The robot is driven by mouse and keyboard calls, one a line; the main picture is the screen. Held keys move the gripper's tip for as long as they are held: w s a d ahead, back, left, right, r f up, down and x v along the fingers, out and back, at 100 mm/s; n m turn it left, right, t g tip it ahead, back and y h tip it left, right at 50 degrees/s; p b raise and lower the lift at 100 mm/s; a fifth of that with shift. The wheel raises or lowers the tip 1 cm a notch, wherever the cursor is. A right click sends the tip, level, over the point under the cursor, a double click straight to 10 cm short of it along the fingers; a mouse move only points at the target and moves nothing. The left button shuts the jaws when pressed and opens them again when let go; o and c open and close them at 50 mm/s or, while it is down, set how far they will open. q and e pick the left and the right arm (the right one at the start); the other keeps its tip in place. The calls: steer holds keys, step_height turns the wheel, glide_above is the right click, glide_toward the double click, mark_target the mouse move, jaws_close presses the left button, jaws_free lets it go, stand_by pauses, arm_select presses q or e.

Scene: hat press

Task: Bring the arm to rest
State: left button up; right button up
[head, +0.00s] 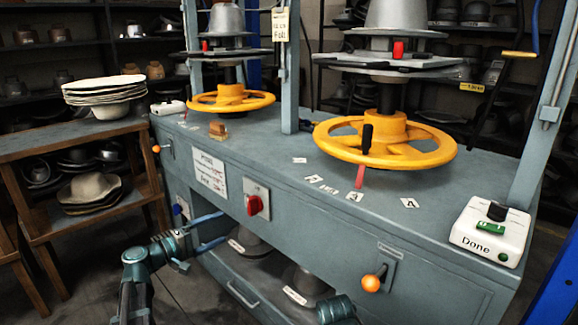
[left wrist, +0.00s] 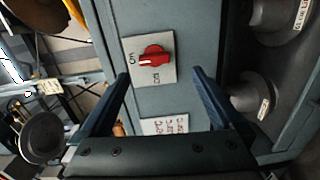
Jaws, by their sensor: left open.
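My left arm comes in at the bottom left of the head view. My left gripper (head: 208,232) is open and empty in front of the press cabinet's front panel. In the left wrist view its two blue fingers (left wrist: 162,82) stand wide apart. The red rotary switch (left wrist: 153,57) on its light plate lies beyond the fingertips, with free space between. The same red switch (head: 254,205) shows in the head view, right of the gripper. A teal part of my other arm shows at the bottom edge; no right gripper can be made out.
The press bench (head: 300,150) carries two yellow handwheels (head: 232,97) and a white box marked Done (head: 490,232). An orange-knobbed lever (head: 372,283) sticks out of the front. Hat forms (head: 303,280) stand on the lower shelf. A wooden rack (head: 75,137) with hats stands at left.

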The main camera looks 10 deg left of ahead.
arm_select(q)
steer(key=s+d+f+m+g+y+p, duration=0.15)
steer(key=s+d+f+m+g, duration=0.35)
steer(key=d, duration=0.6)
steer(key=s+d+f+m+g+y+p, duration=0.1)
steer(key=s+d+f+m+g+y, duration=0.15)
steer(key=s+d+f+g, duration=0.6)
steer(key=s+d+f+m+y+p, duration=0.1)
steer(key=s+d+f+m+y, duration=0.15)
steer(key=s+y, duration=0.3)
steer(key=s+d+f+m+y+p, duration=0.1)
steer(key=s+d+m+y, duration=0.1)
steer(key=s+m+y, duration=0.3)
step_height(320, 180, up, 38)
steer(key=n+h+p, duration=0.1)
steer(key=h+p, duration=0.1)
steer(key=p, duration=3.5)
steer(key=shift+s, duration=0.45)
steer(key=shift+a, duration=0.1)
